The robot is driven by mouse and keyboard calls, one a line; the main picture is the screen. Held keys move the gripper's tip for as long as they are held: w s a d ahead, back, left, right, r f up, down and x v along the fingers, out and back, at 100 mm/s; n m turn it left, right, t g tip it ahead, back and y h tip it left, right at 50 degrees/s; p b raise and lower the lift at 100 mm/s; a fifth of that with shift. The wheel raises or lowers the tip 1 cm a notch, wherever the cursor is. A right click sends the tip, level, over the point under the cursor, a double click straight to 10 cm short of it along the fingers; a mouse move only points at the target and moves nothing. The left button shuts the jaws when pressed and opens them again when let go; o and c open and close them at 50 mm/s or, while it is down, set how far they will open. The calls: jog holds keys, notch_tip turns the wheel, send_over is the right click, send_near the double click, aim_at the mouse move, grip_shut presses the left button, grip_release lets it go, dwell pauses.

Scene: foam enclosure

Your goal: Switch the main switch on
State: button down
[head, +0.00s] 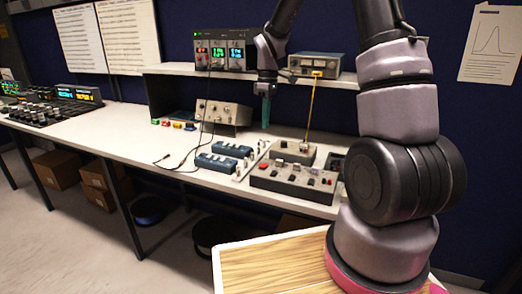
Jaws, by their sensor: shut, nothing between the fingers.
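My gripper (266,112) hangs fingers-down above the bench, in front of the shelf, with its narrow teal fingers shut and empty. It is apart from everything below it. Below and to the right lies a dark control box (296,182) with red and light-coloured buttons or switches on its top. A smaller grey box (293,152) with knobs stands behind it. A pale strip with several small upright knobs or levers (250,161) lies to the left of the dark box. Which of these is the main switch, and its position, I cannot tell at this size.
Two blue boxes (232,149) and a grey instrument (224,112) with dark cables stand left of my gripper. The shelf (180,69) behind carries lit instruments (220,52) and a power supply (316,66) with a yellow cable. The bench's left middle (110,138) is mostly clear.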

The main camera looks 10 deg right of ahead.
aim_at(264, 165)
jog(key=f, duration=0.4)
jog(key=s+a+f, duration=0.1)
jog(key=f, duration=0.9)
jog(key=shift+s+a, duration=0.15)
jog(key=shift+s, duration=0.05)
jog(key=shift+s+f, duration=0.2)
jog(key=shift+w, duration=0.1)
jog(key=shift+w+d, duration=0.5)
jog(key=shift+w, duration=0.1)
jog(key=shift+r, duration=0.1)
